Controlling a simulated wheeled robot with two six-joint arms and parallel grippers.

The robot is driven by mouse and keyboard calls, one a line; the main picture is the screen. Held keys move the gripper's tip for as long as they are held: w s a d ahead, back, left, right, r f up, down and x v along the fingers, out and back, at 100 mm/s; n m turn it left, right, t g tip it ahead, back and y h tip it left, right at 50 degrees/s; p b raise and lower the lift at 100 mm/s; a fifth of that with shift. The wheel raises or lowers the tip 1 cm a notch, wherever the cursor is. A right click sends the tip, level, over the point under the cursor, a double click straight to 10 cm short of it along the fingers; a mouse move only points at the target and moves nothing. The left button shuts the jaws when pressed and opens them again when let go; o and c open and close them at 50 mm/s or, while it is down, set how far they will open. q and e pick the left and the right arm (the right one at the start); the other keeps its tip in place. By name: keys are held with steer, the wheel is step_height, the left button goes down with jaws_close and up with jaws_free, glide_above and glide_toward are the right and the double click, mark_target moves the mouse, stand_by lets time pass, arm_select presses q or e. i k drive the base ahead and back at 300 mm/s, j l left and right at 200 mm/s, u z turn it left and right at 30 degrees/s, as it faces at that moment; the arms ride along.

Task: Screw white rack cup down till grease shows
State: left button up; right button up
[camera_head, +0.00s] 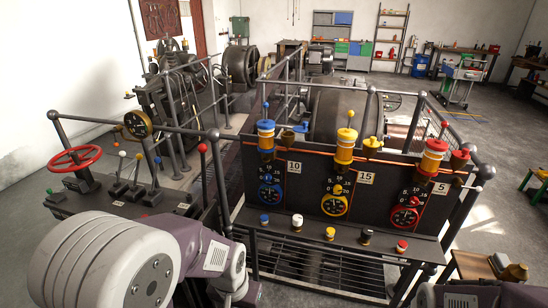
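The white-capped cup (297,221) stands upright on the dark shelf of the rack (345,247), between the blue-capped cup (264,219) and the yellow-capped cup (330,233). A dark cup with a brass-coloured body (366,236) and a red-capped cup (401,246) stand farther right in the same row. No grease can be made out at the white cup at this size. My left arm comes in at the bottom left, and its gripper is not in view. Part of my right arm shows at the bottom right edge, without its gripper. Neither arm touches the white cup.
Behind the row is a dark panel with blue (270,194), yellow (334,206) and red (404,217) gauges. Larger coloured lubricators stand along its top. Railings surround the machine. A red handwheel (74,159) and levers stand left. A small wooden stool (471,264) is at right.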

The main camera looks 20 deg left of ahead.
mark_target(297, 220)
steer(key=i+j, duration=0.6)
steer(key=i, duration=0.2)
